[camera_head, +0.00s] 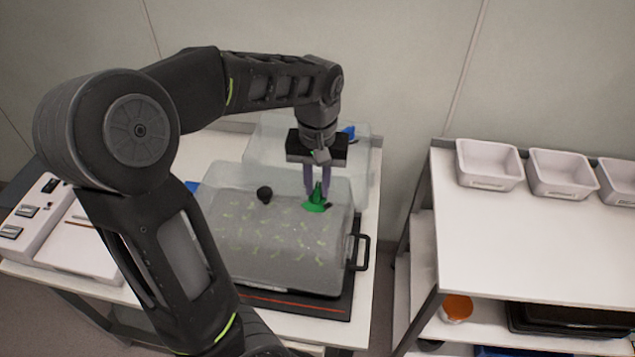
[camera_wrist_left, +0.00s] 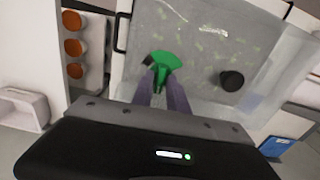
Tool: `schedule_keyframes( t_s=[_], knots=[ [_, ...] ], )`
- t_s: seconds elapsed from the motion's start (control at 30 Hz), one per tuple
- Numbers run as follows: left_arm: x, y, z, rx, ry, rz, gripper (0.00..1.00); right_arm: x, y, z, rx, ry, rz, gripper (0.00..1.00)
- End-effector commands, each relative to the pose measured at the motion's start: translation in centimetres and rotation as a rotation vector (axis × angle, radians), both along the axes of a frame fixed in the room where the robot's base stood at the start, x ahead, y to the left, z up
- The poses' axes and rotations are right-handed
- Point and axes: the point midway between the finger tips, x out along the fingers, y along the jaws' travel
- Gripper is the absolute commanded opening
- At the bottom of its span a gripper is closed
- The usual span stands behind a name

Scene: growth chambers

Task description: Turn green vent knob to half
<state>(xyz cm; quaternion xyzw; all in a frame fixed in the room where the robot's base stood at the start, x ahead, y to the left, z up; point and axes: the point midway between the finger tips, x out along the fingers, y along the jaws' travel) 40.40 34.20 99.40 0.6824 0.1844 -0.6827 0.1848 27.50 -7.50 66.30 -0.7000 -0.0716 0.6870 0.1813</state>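The green vent knob (camera_head: 315,204) sits on the clear lid (camera_head: 232,206) of the front growth chamber, near its right end. In the left wrist view the knob (camera_wrist_left: 163,61) shows a wide fan-shaped part and a narrow raised grip. My left gripper (camera_head: 318,190) points down from above, its two purple fingers on either side of the grip. In the left wrist view the fingers (camera_wrist_left: 161,80) appear closed against the grip, with little or no gap. The fingers hide part of the knob. My right gripper is in neither view.
A black knob (camera_head: 264,194) stands on the same lid, left of the green one. A black handle (camera_head: 358,252) juts from the chamber's right end. A second clear chamber (camera_head: 262,140) stands behind. White bins (camera_head: 488,166) stand on the right-hand shelf (camera_head: 520,240), whose front top is clear.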

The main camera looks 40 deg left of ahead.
Motion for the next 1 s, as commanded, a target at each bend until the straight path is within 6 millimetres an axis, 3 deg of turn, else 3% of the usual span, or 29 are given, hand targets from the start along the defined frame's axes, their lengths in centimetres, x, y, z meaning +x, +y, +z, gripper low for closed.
schedule_keyframes(
  t_s=[0.23, 0.97, 1.0],
  knots=[
    [0.01, 0.01, 0.02, 0.000, 0.000, 0.000, 0.00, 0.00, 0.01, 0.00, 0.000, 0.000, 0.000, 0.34],
    [0.03, 0.01, 0.05, 0.000, -0.001, -0.057, 0.00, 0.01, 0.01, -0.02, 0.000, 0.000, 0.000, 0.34],
    [0.03, 0.01, 0.05, 0.000, -0.001, -0.057, 0.12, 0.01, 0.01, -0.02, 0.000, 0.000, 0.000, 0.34]
  ],
)
